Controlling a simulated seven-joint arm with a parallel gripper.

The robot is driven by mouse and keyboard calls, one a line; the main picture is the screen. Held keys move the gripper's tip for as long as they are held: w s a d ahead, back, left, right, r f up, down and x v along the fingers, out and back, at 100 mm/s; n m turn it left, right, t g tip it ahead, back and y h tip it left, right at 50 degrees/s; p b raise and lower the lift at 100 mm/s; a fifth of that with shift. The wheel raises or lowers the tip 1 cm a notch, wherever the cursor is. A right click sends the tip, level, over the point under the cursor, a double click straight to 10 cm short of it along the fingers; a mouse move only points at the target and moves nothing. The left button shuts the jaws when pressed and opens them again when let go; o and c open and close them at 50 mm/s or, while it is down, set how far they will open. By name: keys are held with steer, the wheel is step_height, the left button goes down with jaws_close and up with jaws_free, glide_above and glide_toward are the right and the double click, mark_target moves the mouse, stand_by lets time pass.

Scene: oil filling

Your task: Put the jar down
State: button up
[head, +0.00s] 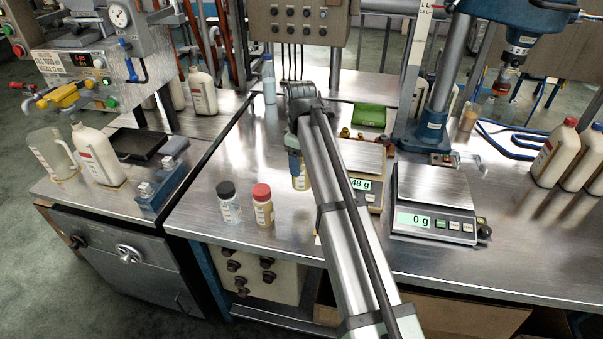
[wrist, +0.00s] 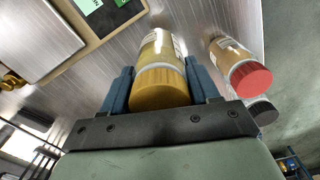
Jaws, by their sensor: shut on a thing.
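My gripper (wrist: 160,92) is shut on a jar with a yellow-gold lid (wrist: 160,88), its blue fingers on either side of the lid. In the head view the jar (head: 301,179) shows below my gripper (head: 294,163), partly hidden by it. It is over the steel bench (head: 300,232), left of a scale; I cannot tell whether its base touches the bench. A red-lidded jar (head: 263,207) and a black-lidded jar (head: 229,205) stand to its left. In the wrist view the red-lidded jar (wrist: 238,62) is to its right.
A scale (head: 374,190), its reading partly hidden by my arm and ending in "48 g", stands just right of the held jar. A second scale (head: 432,203) reads 0 g. Bench around the held jar's left is free.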

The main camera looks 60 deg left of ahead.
steer(key=r, duration=0.3)
steer(key=shift+w, duration=0.3)
steer(key=shift+w+a+r+m, duration=0.15)
steer(key=shift+w+a+r, duration=0.3)
steer(key=shift+w+r, duration=1.85)
steer(key=shift+w+a+r+m, duration=0.2)
steer(key=shift+w+a+r, duration=0.2)
steer(key=shift+w, duration=3.75)
steer(key=shift+w+a+r+m, duration=0.15)
steer(key=shift+w+a+r, duration=0.3)
steer(key=shift+w+r, duration=1.85)
step_height(320, 180, down, 11)
steer(key=w, duration=0.1)
steer(key=shift+w, duration=0.4)
steer(key=shift+f, duration=0.2)
steer(key=o, duration=1.5)
